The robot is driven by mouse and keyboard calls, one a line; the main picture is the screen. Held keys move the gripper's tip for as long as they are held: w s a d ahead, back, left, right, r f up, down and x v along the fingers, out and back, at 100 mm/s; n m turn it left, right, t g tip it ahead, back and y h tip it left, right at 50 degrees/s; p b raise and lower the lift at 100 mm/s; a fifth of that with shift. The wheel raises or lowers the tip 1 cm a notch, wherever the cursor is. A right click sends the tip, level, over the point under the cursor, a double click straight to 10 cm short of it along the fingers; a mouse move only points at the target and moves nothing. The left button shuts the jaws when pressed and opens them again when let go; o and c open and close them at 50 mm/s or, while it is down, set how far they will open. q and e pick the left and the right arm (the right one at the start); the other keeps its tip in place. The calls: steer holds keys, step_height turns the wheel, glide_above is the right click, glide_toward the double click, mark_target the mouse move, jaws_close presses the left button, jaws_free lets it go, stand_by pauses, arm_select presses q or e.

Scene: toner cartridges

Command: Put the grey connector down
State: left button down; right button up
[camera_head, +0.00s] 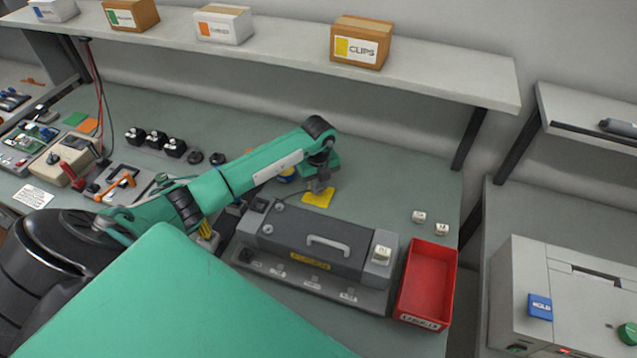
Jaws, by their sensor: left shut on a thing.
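My left gripper (320,187) reaches in from the left and points down over the bench, just above or at a yellow pad (318,199). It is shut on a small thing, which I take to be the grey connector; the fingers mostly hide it. A thin dark cable seems to run from near the grey machine (310,240) toward the gripper. Whether the connector touches the pad cannot be told. My right gripper is not in view.
A red bin (428,283) stands right of the grey machine. Two small white blocks (419,216) lie behind it. Black blocks (155,139) and a tool tray (125,184) are at left. A shelf with boxes (360,43) hangs above.

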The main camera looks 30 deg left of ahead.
mark_target(318, 186)
arm_select(q)
steer(key=shift+f, duration=0.15)
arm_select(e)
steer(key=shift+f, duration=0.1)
arm_select(q)
steer(key=c, duration=1.3)
jaws_free()
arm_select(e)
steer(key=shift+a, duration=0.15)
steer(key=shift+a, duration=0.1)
arm_select(q)
step_height(318, 186, up, 12)
steer(key=b, duration=0.2)
steer(key=shift+r+b, duration=0.2)
steer(key=shift+b, duration=0.2)
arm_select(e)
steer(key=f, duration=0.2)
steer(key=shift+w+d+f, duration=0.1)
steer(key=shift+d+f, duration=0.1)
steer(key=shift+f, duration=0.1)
arm_select(q)
steer(key=shift+f, duration=0.1)
